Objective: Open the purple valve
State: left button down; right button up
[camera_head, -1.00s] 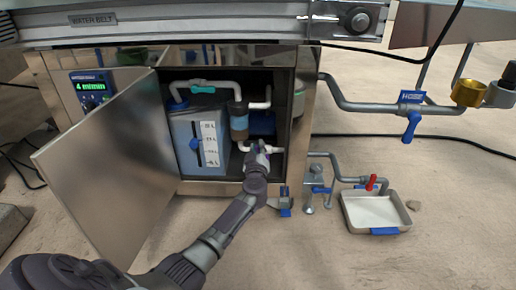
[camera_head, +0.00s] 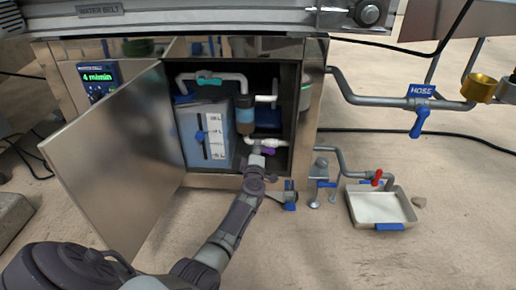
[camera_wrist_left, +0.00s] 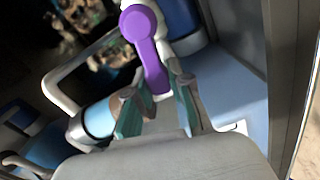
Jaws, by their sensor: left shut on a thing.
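The purple valve (camera_head: 267,151) sits on the white pipe low inside the open cabinet. In the left wrist view its purple handle (camera_wrist_left: 147,45) runs from a round hub down between my fingers. My left gripper (camera_head: 257,153) reaches into the cabinet front from below, at the valve. In the wrist view my left gripper (camera_wrist_left: 157,88) has its teal-padded fingers on either side of the handle's free end, shut on it. In the head view the gripper partly hides the valve. My right gripper is not in view.
The cabinet door (camera_head: 118,150) stands open at the left. A blue tank (camera_head: 203,135) and a filter (camera_head: 245,115) are inside, close to the gripper. A blue hose valve (camera_head: 420,120) and a red-handled tap (camera_head: 376,178) over a tray (camera_head: 352,208) are at the right.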

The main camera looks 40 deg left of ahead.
pick_arm(q)
jog(key=shift+f+n+b, duration=0.45)
jog(key=shift+f+n, duration=0.2)
jog(key=shift+n, duration=0.55)
jog(key=c, duration=1)
grip_release()
jog(key=shift+r, duration=0.1)
jog(key=shift+r, duration=0.5)
jog(key=shift+a+r, duration=0.15)
jog(key=shift+r, duration=4.25)
